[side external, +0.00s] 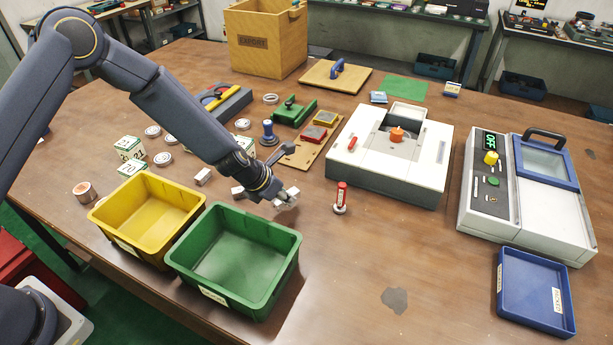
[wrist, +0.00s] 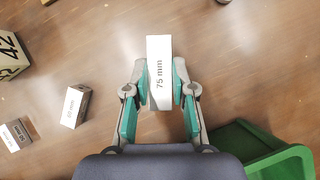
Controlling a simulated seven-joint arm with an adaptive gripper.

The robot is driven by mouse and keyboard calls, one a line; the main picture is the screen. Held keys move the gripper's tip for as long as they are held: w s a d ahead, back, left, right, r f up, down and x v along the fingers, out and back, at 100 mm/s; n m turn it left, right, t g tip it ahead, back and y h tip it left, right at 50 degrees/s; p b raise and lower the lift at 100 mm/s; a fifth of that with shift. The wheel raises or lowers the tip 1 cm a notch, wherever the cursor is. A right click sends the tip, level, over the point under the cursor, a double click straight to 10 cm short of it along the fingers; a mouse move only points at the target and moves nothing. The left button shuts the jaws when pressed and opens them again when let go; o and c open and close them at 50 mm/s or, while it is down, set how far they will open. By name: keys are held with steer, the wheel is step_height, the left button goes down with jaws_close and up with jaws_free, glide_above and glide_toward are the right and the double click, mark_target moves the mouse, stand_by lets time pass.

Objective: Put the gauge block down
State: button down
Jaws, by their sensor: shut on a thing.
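A pale gauge block (wrist: 160,72) marked "75 mm" is between my gripper's (wrist: 162,88) teal-padded fingers in the wrist view. The fingers are shut on its sides, and its label faces the camera. In the side view my gripper (side external: 288,197) is over the wooden table (side external: 400,255), just behind the green bin; the held block is too small there to make out clearly. I cannot tell whether the block touches the table. Another gauge block (wrist: 75,105), its label hard to read, and a smaller one (wrist: 16,135) lie on the table to the left.
A green bin (side external: 283,262) and a yellow bin (side external: 120,240) stand in front of my gripper. A red-handled gauge (side external: 341,198) stands to its right. A white machine (side external: 431,150) is farther right. The table right of the green bin is clear.

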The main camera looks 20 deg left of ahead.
mark_target(286, 205)
steer(key=shift+w+d+f, duration=0.1)
steer(key=shift+w+f, duration=0.05)
steer(key=shift+f, duration=0.75)
steer(key=shift+w+f, duration=0.15)
steer(key=shift+f, duration=0.75)
steer(key=shift+f, duration=0.15)
steer(key=c, duration=1)
jaws_free()
steer(key=shift+o, duration=0.2)
